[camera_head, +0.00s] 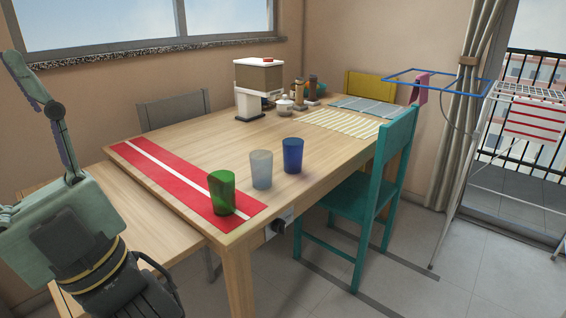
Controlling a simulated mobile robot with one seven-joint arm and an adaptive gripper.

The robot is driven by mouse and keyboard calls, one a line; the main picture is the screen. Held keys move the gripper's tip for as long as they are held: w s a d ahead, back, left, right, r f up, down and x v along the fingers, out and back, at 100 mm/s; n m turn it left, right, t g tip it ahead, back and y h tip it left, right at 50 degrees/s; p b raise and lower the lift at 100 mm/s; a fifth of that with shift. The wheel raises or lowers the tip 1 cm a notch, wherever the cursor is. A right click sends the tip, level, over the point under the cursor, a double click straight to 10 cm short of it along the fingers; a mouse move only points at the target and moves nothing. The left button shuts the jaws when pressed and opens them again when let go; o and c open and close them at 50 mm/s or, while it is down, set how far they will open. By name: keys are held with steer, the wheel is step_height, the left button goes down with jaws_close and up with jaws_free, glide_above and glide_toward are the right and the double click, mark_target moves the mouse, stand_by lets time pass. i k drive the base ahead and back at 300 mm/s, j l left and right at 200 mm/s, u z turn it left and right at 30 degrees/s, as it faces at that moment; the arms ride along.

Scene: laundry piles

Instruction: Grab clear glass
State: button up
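The clear glass (261,169) stands upright on the wooden table (205,150) near its front edge, in the middle of a row of three. A green glass (222,192) stands to its left on the red runner, and a blue glass (293,155) stands to its right; all three are apart. My gripper (28,80) is at the far left of the view, raised and well away from the glasses. Only one finger shows clearly, and the left side is cut off by the frame, so its opening cannot be judged. No object shows in it.
A red runner with a white stripe (165,178) lies on the table's left end. A coffee machine (250,105) and small jars (285,104) stand at the back. A teal chair (363,205) stands at the right front. A bench (140,222) adjoins the table's left.

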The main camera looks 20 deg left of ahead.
mark_target(262, 171)
steer(key=i+j+u, duration=0.2)
steer(key=u, duration=0.15)
steer(key=i+j+u, duration=0.15)
steer(key=u, duration=0.2)
steer(key=i+u, duration=0.35)
steer(key=k+j, duration=0.05)
steer(key=k, duration=0.05)
